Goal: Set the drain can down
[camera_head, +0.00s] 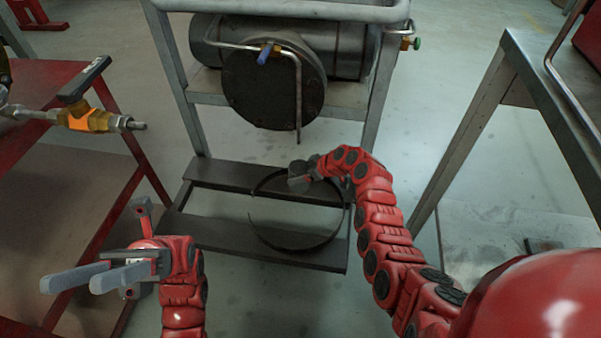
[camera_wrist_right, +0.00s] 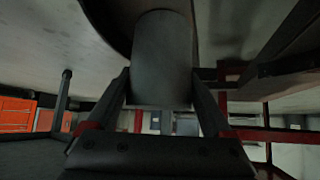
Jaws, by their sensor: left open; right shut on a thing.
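The drain can (camera_head: 254,228) shows in the head view as a thin dark round rim over the lower shelf (camera_head: 215,230) of the stand, below the pipe outlet. The planks and floor show through the ring. I cannot tell whether it touches the shelf. My right gripper (camera_head: 299,182) is at its far side, shut on a grey block-like grip. In the right wrist view this grip (camera_wrist_right: 162,60) sits between the two fingers, with the dark curved can wall (camera_wrist_right: 105,25) beyond it. My left gripper (camera_head: 72,284) is open and empty at the lower left, away from the can.
Above the shelf hangs a grey flanged vessel (camera_head: 272,85) with a bent thin pipe (camera_head: 298,100) and a blue-handled valve (camera_head: 268,52). A red table (camera_head: 50,90) with an orange-bodied valve (camera_head: 88,120) stands left. A grey metal bench (camera_head: 555,110) stands right.

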